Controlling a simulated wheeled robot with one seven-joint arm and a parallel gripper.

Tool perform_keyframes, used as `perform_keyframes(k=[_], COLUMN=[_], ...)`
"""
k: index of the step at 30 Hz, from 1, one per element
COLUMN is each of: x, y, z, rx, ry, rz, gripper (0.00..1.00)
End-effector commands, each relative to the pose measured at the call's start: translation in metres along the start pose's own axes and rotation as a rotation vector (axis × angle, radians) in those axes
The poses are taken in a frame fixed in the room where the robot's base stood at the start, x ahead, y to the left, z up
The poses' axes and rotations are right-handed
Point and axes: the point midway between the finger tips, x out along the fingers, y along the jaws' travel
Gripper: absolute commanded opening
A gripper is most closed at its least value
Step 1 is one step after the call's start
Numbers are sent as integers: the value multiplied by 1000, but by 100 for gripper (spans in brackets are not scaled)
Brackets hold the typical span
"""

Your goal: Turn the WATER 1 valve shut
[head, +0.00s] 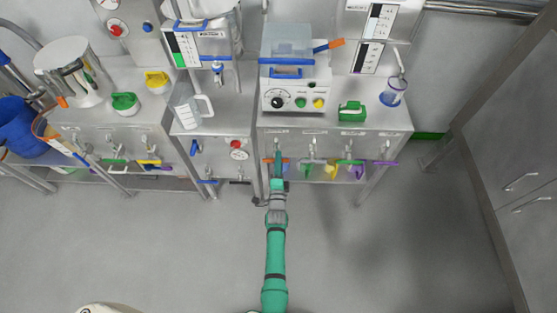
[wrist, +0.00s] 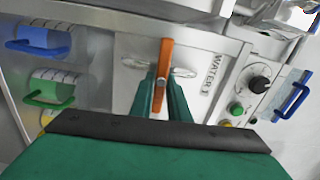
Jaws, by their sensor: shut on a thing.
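The WATER 1 valve has an orange lever handle (wrist: 166,62), seen in the wrist view beside its printed WATER 1 label (wrist: 209,74). The lever lies across the silver pipe fitting (wrist: 186,72) behind it. My gripper (wrist: 160,92) has its green fingers on either side of the lever, shut on it. In the head view my gripper (head: 279,160) reaches the front panel of the right bench, and part of the orange lever (head: 267,161) shows to its left. The fingers hide part of the valve body.
Other valves with green (head: 350,162) and purple (head: 385,163) levers sit to the right on the same panel. A machine with a black knob (head: 277,102) stands on the bench above. The grey floor (head: 380,250) is clear to the right of my arm.

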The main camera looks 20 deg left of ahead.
Motion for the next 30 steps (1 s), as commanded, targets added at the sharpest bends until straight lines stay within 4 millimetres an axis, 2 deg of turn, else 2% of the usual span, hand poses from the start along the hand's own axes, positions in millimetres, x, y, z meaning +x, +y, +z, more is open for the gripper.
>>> perform_keyframes(k=[8,21,22,24,30], x=[0,-1,-1,0,0], y=[2,2,2,2,1], z=[-2,-2,-2,-2,-1], rx=[63,71,70,70,69], ry=[3,3,3,3,1], rz=[1,2,2,2,1], gripper=[0,0,23,34,34])
